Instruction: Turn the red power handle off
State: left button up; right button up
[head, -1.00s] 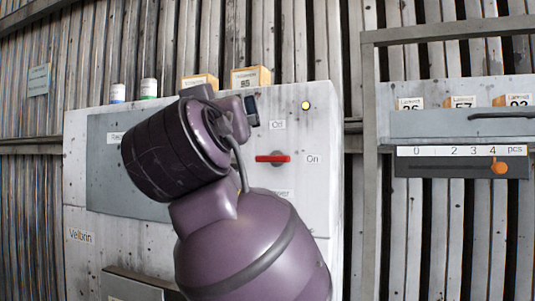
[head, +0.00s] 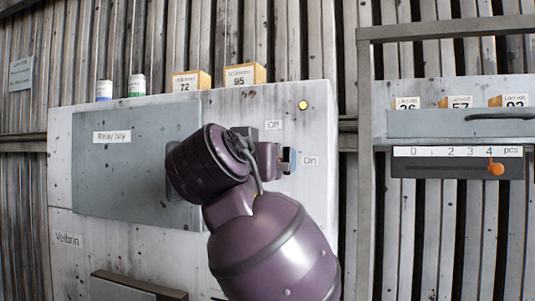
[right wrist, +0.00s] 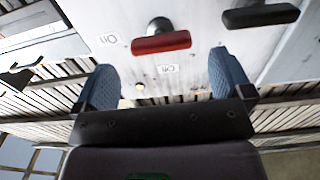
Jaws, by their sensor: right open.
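The red power handle (right wrist: 161,43) is on the light panel in the right wrist view, its bar lying across the picture with one end toward the "On" label (right wrist: 108,38). The "Off" label (right wrist: 168,68) is beside its long side. My right gripper (right wrist: 162,72) is open, its two blue-grey fingers on either side of the handle's line, apart from it and with nothing between them. In the head view my right gripper (head: 287,160) is in front of the handle's place and hides the handle. My left gripper is not in view.
A black handle (right wrist: 260,15) is near the red one in the right wrist view. A yellow lamp (head: 303,105) is above the labels. A grey cover marked "Relay bay" (head: 120,170) is at left. A slider (head: 495,169) and shelf are at right.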

jog(key=shift+p+x, duration=0.45)
jog(key=shift+x, duration=1.65)
jog(key=c, duration=0.9)
